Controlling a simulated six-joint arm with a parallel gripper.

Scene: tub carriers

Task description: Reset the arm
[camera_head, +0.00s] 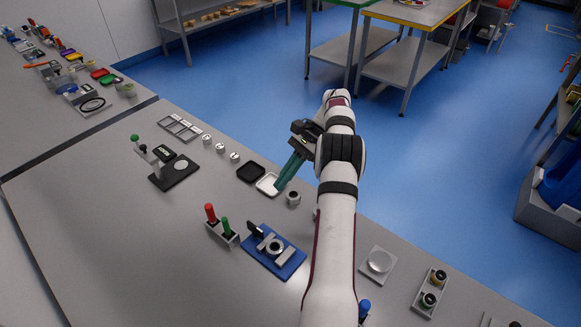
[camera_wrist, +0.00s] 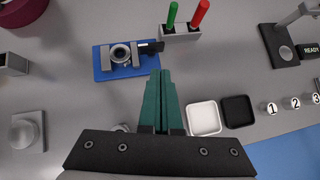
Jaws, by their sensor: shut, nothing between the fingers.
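My gripper (camera_head: 279,187) is at the end of my white arm, above the grey table. Its green fingers are shut with nothing between them. In the wrist view the fingers (camera_wrist: 160,75) are together and point toward the blue fixture (camera_wrist: 105,73). In the head view the fingertips appear beside the white tray (camera_head: 267,188) and the small grey cylinder (camera_head: 293,198). I cannot tell the exact height of the fingertips above the table.
The blue fixture (camera_head: 287,270) with a ring and blocks is on the table. A holder with red (camera_head: 210,212) and green handles, a black tray (camera_head: 250,173), numbered pieces (camera_head: 220,147) and a black-based stand (camera_head: 174,177) are nearby. Blue floor lies beyond the edge.

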